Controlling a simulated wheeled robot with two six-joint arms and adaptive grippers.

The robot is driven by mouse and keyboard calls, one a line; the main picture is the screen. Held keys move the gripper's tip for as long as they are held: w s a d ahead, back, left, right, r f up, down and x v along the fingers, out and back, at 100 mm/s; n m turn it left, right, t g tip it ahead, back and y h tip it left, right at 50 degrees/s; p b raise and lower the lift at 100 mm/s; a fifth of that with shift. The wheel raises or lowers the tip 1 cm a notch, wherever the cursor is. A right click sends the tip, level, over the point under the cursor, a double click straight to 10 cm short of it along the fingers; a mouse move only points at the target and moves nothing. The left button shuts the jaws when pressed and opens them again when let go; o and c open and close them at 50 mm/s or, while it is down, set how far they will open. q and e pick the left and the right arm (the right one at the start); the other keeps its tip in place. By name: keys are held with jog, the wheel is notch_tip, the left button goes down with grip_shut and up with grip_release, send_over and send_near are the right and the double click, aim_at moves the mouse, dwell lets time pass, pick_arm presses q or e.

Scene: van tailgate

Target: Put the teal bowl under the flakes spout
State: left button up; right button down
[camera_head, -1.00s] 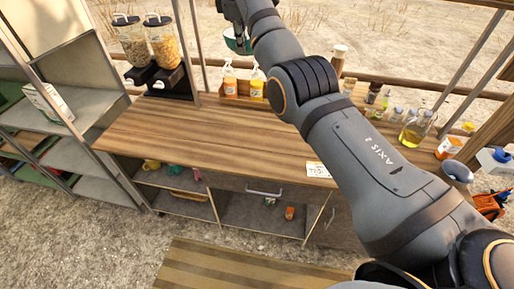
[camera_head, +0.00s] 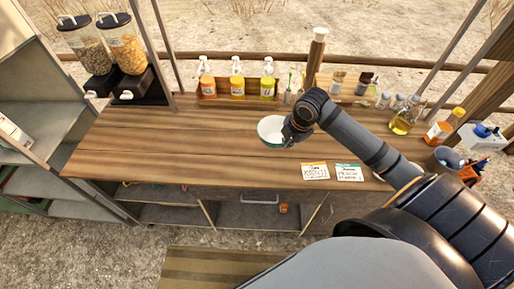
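The teal bowl (camera_head: 270,142), white inside, is over the middle of the wooden counter, toward the back. My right gripper (camera_head: 291,133) is at its right rim and appears shut on that rim. I cannot tell whether the bowl touches the counter. The dispenser stands at the back left, with two clear black-lidded canisters, a left one (camera_head: 86,47) and a right one (camera_head: 123,46) holding golden-brown pieces. A spout shows below the left canister (camera_head: 93,93) and another below the right one (camera_head: 126,95). I cannot read which holds flakes. My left gripper is out of view.
Several pump bottles (camera_head: 237,80) stand in a wooden rack along the back. An oil flask (camera_head: 404,119) and other bottles stand at the right. Two cards (camera_head: 315,171) lie near the counter's front edge. The counter (camera_head: 165,140) between bowl and dispenser is clear.

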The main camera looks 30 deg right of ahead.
aim_at(263, 141)
jog(key=shift+n, duration=0.4)
jog(key=w+a+f, duration=0.1)
jog(key=w, duration=0.1)
jog(key=w+a+f+p, duration=0.1)
jog(key=w+a, duration=0.1)
jog(key=w+a+f, duration=0.2)
jog(key=w, duration=0.1)
jog(key=shift+f, duration=0.1)
jog(key=w+f, duration=0.2)
jog(key=f, duration=0.1)
jog(key=w+f+p, duration=0.1)
jog(key=f, duration=0.1)
jog(key=shift+w+a, duration=0.25)
jog(key=shift+w+a+f, duration=0.1)
jog(key=shift+w+f, duration=0.2)
jog(key=shift+f, duration=0.25)
notch_tip(263, 141, down, 2)
jog(key=shift+f+p, duration=0.2)
jog(key=shift+p, duration=0.5)
jog(key=shift+w+f, duration=0.1)
jog(key=shift+f, duration=0.3)
